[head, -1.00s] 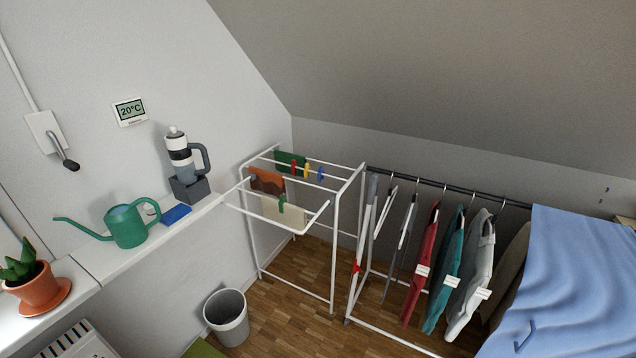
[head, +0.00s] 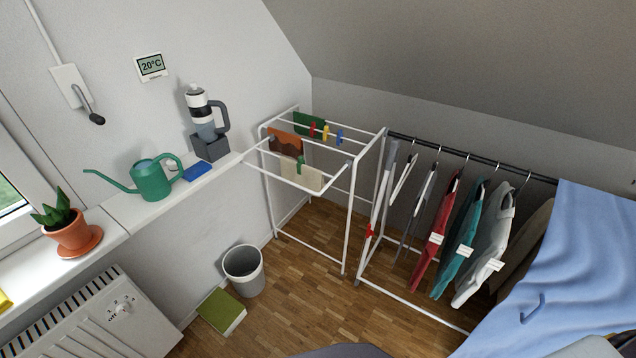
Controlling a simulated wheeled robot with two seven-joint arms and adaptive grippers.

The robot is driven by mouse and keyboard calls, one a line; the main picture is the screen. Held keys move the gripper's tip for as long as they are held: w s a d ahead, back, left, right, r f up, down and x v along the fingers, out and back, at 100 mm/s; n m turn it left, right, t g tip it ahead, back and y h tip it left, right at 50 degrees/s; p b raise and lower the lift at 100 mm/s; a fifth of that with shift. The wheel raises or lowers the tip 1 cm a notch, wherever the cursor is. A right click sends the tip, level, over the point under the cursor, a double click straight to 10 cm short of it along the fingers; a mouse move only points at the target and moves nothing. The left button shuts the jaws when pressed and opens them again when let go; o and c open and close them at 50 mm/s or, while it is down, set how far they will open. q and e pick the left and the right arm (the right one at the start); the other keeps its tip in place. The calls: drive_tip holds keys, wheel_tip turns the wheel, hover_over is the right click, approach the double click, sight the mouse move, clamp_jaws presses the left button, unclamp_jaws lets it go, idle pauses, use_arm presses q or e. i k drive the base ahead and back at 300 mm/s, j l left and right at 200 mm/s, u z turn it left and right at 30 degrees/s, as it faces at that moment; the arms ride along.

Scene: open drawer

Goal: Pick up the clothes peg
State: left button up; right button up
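Several small clothes pegs show on the white drying rack in the head view. A red peg (head: 312,130), a yellow peg (head: 326,132) and a blue peg (head: 339,136) sit in a row on a back rail, beside a green cloth. A green peg (head: 300,165) clips a pale cloth on the front rail. Another small red thing, perhaps a peg, shows low on the clothes rail's left end. I cannot tell which peg the task means. Neither of my grippers is in view.
The drying rack (head: 345,215) stands in the corner beside a clothes rail (head: 470,157) with hanging garments. A waste bin (head: 243,270) and a green book (head: 221,311) are on the floor. A watering can (head: 152,180) stands on the ledge. Wooden floor is clear before the rack.

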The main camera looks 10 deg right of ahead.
sight(300, 161)
drive_tip(key=i+l+u, duration=0.1)
drive_tip(key=l+u, duration=0.35)
drive_tip(key=l, duration=0.15)
drive_tip(key=l+u, duration=0.4)
drive_tip(key=l, duration=0.2)
drive_tip(key=l+u, duration=0.45)
drive_tip(key=l, duration=0.15)
